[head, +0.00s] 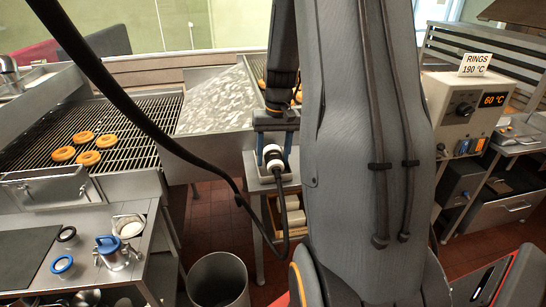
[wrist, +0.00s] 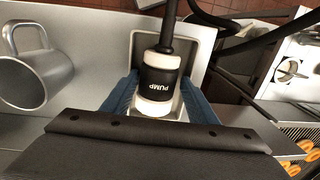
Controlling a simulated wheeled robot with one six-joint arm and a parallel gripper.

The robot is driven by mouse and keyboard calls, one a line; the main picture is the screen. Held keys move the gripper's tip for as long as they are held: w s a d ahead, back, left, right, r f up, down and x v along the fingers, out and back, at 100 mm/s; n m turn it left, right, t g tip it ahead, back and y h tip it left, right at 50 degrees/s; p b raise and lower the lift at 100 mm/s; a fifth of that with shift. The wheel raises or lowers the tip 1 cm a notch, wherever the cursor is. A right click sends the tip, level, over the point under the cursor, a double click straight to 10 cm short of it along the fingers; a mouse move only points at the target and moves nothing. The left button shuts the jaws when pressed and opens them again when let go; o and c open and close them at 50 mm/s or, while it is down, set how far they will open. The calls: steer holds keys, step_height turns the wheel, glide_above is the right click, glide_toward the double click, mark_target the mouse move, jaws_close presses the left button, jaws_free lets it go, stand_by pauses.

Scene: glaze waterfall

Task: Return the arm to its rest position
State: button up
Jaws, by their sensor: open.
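My gripper (head: 274,146) is open, its blue fingers pointing down on either side of a black and white plug. In the wrist view the fingers of my gripper (wrist: 158,92) stand left and right of the plug (wrist: 160,72), which reads "PUMP". Small gaps seem to show beside it; whether a finger touches it I cannot tell. The plug also shows in the head view (head: 273,153), with a black cable running down from it. It sits in a pale shallow tray (wrist: 205,45). My arm is stretched out ahead and hides the middle of the scene.
Several orange rings (head: 84,137) lie on a wire rack (head: 120,125) at left. A glaze sheet (head: 218,98) stands behind my gripper. A grey mug (wrist: 38,65) is close by in the wrist view. A bin (head: 218,280) is below. A control box (head: 466,108) reads 60 °C.

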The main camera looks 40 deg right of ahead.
steer(key=r, duration=0.2)
steer(key=r+b, duration=0.1)
steer(key=r, duration=0.2)
steer(key=r+b, duration=0.1)
steer(key=r, duration=0.1)
steer(key=shift+s+d+r, duration=0.15)
steer(key=shift+d+r, duration=0.15)
steer(key=shift+r, duration=0.05)
steer(key=s+a+f+n+b, duration=0.1)
steer(key=s+a+f, duration=0.3)
steer(key=a, duration=0.8)
steer(key=s+a+f+n+t+h, duration=0.1)
steer(key=s+a+f+n, duration=0.3)
steer(key=a, duration=0.8)
steer(key=s+f, duration=0.1)
steer(key=s, duration=0.1)
steer(key=shift+s+f+b, duration=0.15)
steer(key=shift+s+b, duration=0.2)
steer(key=shift+a, duration=0.1)
